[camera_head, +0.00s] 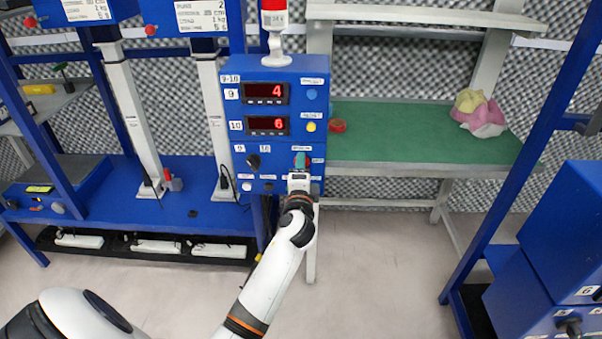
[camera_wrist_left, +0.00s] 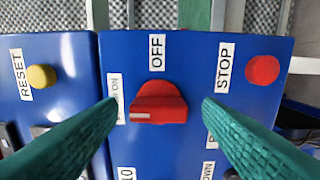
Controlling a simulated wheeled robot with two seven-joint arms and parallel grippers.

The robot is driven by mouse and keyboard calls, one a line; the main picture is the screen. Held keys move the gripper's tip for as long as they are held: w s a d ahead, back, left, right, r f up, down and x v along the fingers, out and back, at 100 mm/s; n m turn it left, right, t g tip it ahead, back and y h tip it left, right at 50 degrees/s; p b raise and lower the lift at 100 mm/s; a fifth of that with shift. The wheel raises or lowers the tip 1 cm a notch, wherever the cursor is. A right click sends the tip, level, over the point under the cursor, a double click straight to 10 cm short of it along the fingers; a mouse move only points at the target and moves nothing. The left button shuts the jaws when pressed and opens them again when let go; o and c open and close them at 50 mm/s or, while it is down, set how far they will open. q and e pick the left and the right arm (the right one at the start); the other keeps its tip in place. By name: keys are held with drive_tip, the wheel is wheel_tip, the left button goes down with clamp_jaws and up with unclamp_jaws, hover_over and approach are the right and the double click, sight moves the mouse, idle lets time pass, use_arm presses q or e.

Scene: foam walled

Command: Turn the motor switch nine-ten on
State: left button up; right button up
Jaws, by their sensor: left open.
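The blue motor panel labelled 9-10 (camera_head: 280,72) stands ahead of me, its red displays reading 4 and 6. My left gripper (camera_head: 301,162) is at its lower right part and hides the switch there. In the left wrist view, a red rotary switch (camera_wrist_left: 158,103) has an OFF label above it and a partly hidden ON label at its left. Its handle lies left to right, with a white mark at the left end, towards ON. The green fingers of my left gripper (camera_wrist_left: 158,100) are open, one on each side of the switch, apparently apart from it. My right gripper is out of view.
A red STOP button (camera_wrist_left: 262,70) and a yellow RESET button (camera_wrist_left: 41,77) flank the switch. A black knob (camera_head: 253,161) is on the panel's lower left. A green shelf (camera_head: 400,140) stands at the right, and the floor (camera_head: 380,270) before it is clear.

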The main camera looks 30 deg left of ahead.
use_arm(q)
drive_tip(key=v, duration=1.2)
drive_tip(key=shift+b, duration=0.4)
drive_tip(key=shift+f, duration=0.1)
